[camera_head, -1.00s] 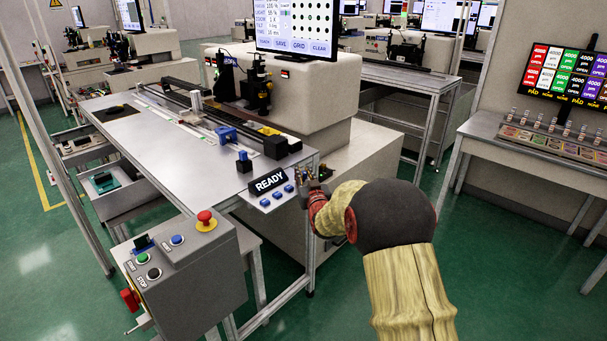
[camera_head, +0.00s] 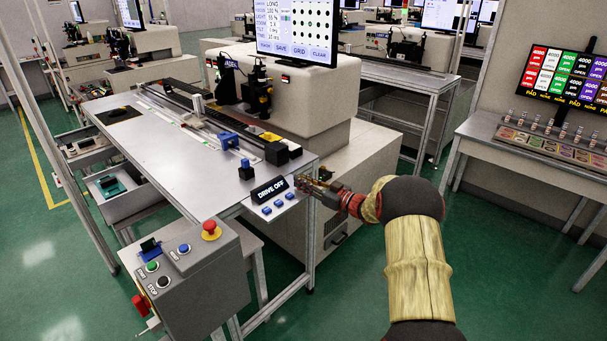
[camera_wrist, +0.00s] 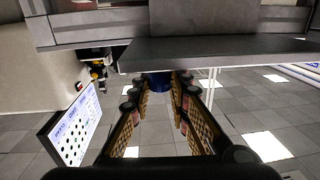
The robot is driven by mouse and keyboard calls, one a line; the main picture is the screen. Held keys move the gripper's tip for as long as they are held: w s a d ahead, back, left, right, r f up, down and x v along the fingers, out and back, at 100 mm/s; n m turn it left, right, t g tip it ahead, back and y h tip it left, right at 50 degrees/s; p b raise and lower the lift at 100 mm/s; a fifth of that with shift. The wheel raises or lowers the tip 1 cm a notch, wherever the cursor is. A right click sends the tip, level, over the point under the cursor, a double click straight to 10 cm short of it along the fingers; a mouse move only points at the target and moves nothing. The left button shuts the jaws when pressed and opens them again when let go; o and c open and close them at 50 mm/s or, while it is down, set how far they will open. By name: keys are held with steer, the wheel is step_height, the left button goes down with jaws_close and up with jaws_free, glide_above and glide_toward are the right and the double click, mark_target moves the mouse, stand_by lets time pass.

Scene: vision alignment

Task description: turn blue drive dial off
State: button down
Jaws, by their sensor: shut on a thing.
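My gripper (camera_head: 312,188) is at the front right corner of the machine table, beside the sign plate. In the wrist view the fingers (camera_wrist: 158,92) are closed around a blue dial (camera_wrist: 157,82) at the edge of a grey surface; only part of the dial shows. In the head view the fingers hide this dial. The black sign (camera_head: 270,190) next to my gripper reads "DRIVE OFF".
A grey control box (camera_head: 205,280) with a red stop button (camera_head: 211,230) and a blue button (camera_head: 183,249) stands at the lower left. A monitor (camera_head: 297,30) hangs over the machine. A side table (camera_head: 480,128) is at the right. Green floor is open between them.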

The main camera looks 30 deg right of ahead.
steer(key=n+g+y+p, duration=0.2)
steer(key=n+g+y, duration=0.1)
steer(key=y, duration=0.1)
steer(key=shift+d+r, duration=0.1)
steer(key=n+g+y, duration=0.3)
steer(key=shift+p, duration=0.4)
steer(key=shift+n+g+y+b, duration=0.35)
steer(key=shift+n+g+y, duration=0.5)
steer(key=shift+g, duration=0.45)
steer(key=shift+n+g+y+b, duration=0.55)
steer(key=shift+n+g+b, duration=0.35)
steer(key=shift+n+g, duration=0.4)
steer(key=shift+r+g, duration=0.1)
steer(key=shift+g, duration=0.5)
steer(key=c, duration=1.7)
jaws_free()
steer(key=shift+o, duration=0.2)
steer(key=shift+m+t+h+p, duration=0.6)
steer(key=shift+m+t+p, duration=0.55)
steer(key=shift+t, duration=0.75)
steer(key=shift+m+t, duration=0.3)
